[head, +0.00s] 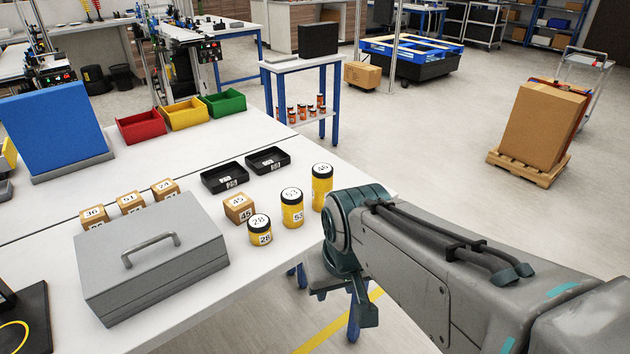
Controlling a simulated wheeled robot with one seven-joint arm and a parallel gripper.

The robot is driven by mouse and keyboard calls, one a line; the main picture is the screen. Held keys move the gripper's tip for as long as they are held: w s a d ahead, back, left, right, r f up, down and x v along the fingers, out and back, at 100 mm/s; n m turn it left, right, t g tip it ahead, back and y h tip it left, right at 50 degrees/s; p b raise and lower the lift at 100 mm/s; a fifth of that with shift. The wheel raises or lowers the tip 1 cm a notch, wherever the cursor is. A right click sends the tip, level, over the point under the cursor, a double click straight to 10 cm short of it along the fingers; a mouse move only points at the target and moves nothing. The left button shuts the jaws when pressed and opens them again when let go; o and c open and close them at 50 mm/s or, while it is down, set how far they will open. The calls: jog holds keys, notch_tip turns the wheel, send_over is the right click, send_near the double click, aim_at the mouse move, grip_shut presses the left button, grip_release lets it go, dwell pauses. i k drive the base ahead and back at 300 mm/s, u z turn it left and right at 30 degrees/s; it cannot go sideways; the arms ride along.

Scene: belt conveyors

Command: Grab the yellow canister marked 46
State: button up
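The yellow canister marked 46 (322,188) is the tallest of three yellow canisters with black bands. It stands upright near the right edge of the white table (215,280); the number on its white lid is small but seems to read 46. Shorter canisters marked 53 (292,210) and 28 (260,232) stand to its left and nearer. My gripper (345,305) hangs past the table's right edge, below and right of the canister in the picture, apart from it. Its fingers look spread, with nothing visible between them.
A cardboard cube marked 45 (239,208) sits left of the canisters. Two black trays (224,178) lie behind it, and a grey metal box (150,262) with a handle stands at the front left. Red, yellow and green bins (183,115) stand farther back.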

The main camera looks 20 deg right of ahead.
aim_at(322, 175)
jog(key=z, duration=0.3)
jog(key=i, duration=0.5)
jog(key=z, duration=2.35)
jog(key=k, duration=0.95)
jog(key=u, duration=1.55)
jog(key=i, duration=0.5)
jog(key=u, duration=0.05)
